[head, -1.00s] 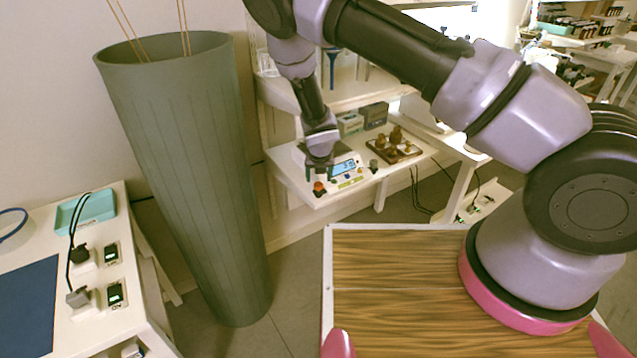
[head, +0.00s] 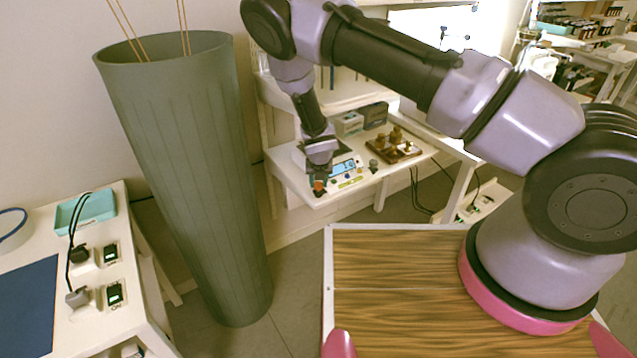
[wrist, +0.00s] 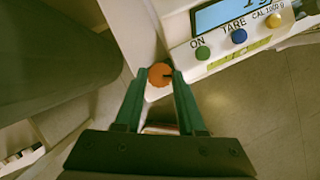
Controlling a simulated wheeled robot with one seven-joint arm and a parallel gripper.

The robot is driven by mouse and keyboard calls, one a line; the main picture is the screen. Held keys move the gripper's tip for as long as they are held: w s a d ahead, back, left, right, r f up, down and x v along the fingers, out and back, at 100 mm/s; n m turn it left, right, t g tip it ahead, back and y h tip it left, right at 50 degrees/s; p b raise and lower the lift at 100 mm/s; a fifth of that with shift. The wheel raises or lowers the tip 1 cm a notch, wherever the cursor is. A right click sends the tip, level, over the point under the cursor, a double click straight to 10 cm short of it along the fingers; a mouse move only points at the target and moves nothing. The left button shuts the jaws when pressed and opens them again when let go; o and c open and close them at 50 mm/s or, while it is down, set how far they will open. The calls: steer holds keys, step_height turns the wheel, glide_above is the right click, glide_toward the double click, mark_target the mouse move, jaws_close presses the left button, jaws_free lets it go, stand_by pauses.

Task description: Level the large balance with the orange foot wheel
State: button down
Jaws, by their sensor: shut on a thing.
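The large balance (head: 344,169) is a white unit with a lit blue display on the low shelf in the head view. In the wrist view its front panel (wrist: 225,48) shows the display and round ON, TARE and CAL buttons. The orange foot wheel (wrist: 160,74) is at the balance's near left corner, with a dark mark on its top; it also shows in the head view (head: 318,186). My gripper (wrist: 160,82) points down over it, its green fingers shut on either side of the wheel. The bubble level cannot be made out.
A wooden tray with several brass weights (head: 396,150) stands right of the balance, with small boxes (head: 350,123) behind. A tall grey-green bin (head: 195,180) stands left of the shelf. A wood-topped surface (head: 400,270) is in front.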

steer(key=shift+m, duration=0.3)
steer(key=shift+a+m+g+h, duration=0.15)
steer(key=shift+m+h, duration=0.4)
steer(key=shift+m, duration=0.65)
steer(key=shift+a+m+g+h, duration=0.15)
steer(key=shift+m+h, duration=0.4)
steer(key=shift+m, duration=0.95)
steer(key=c, duration=0.5)
jaws_free()
steer(key=shift+r, duration=0.1)
